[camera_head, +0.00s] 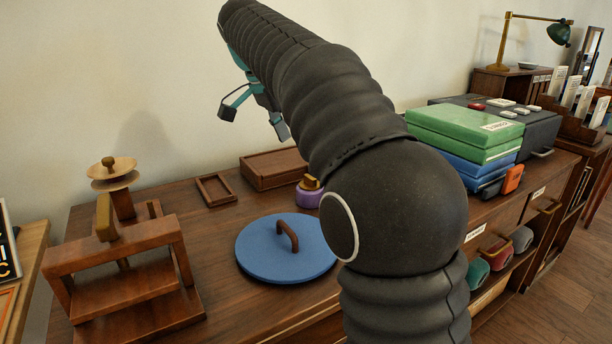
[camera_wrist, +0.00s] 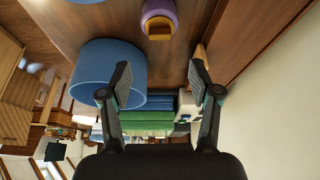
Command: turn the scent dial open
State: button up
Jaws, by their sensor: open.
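A small purple round piece with a gold-brown knob on top, which looks like the scent dial (camera_head: 310,197), sits on the dark wooden top behind the blue round lid. It also shows at the top edge of the wrist view (camera_wrist: 160,12), partly cut off. My gripper (camera_head: 255,121) is open and empty in the air, up and to the left of the dial in the head view. In the wrist view its two fingers (camera_wrist: 160,76) are spread apart, with the dial beyond them and not touching. My arm covers part of the area right of the dial.
The blue lid (camera_head: 262,262) with a brown handle lies in front of the dial. A wooden box (camera_head: 272,170) and small tray (camera_head: 215,190) stand behind it. A wooden press (camera_head: 120,265) is at left. Green and blue boxes (camera_head: 460,130) are stacked at right.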

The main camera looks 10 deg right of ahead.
jog(key=b+x, duration=0.1)
jog(key=x, duration=0.9)
jog(key=shift+a+b, duration=0.1)
jog(key=shift+b, duration=0.25)
jog(key=c, duration=1.2)
